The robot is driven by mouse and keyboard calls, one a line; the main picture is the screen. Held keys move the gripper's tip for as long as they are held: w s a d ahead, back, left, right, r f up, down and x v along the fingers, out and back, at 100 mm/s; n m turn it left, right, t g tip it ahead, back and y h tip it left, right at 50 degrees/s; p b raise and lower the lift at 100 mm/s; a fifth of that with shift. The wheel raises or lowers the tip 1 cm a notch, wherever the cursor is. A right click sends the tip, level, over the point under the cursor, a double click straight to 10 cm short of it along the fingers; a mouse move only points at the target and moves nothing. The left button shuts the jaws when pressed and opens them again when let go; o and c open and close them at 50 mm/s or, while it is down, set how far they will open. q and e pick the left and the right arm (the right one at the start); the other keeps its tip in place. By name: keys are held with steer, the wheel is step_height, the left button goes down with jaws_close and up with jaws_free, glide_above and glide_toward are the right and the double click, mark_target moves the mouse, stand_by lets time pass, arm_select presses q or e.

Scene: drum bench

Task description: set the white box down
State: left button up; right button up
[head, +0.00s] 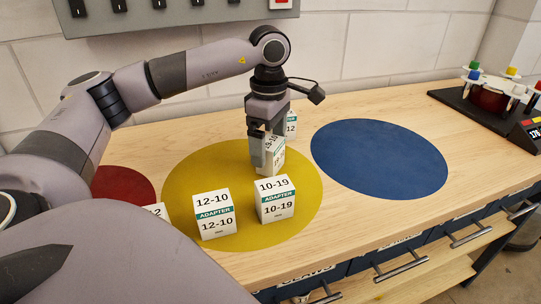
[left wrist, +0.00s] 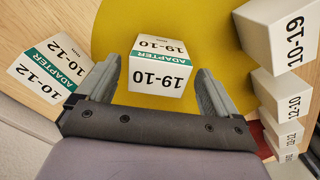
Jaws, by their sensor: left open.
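A white box labelled 19-10 with a green ADAPTER band (left wrist: 157,75) stands on the yellow disc (head: 185,180), toward its back right part. In the head view this box (head: 272,160) is partly hidden by my left gripper (head: 268,158). My left gripper comes down from above and is open, its fingers on either side of the box. In the left wrist view a gap shows between the box and the right finger; the left finger is close to the box. My right gripper is not in view.
Boxes 12-10 (head: 214,213) and 10-19 (head: 275,199) stand on the yellow disc's front. Another box (head: 291,124) stands behind my gripper; one (head: 157,211) is mostly hidden by my arm. The blue disc (head: 380,158) is empty. A black rack (head: 490,100) stands far right.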

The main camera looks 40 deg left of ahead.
mark_target(270, 142)
arm_select(q)
step_height(270, 142, down, 3)
steer(key=shift+w+f, duration=0.1)
steer(key=c, duration=1.2)
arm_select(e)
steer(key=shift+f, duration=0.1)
arm_select(q)
steer(key=shift+r, duration=0.2)
step_height(270, 142, up, 10)
steer(key=shift+d+r+p, duration=0.1)
steer(key=shift+r+p, duration=0.15)
steer(key=shift+p, duration=0.2)
steer(key=shift+r+p, duration=1.9)
steer(key=shift+r, duration=2.7)
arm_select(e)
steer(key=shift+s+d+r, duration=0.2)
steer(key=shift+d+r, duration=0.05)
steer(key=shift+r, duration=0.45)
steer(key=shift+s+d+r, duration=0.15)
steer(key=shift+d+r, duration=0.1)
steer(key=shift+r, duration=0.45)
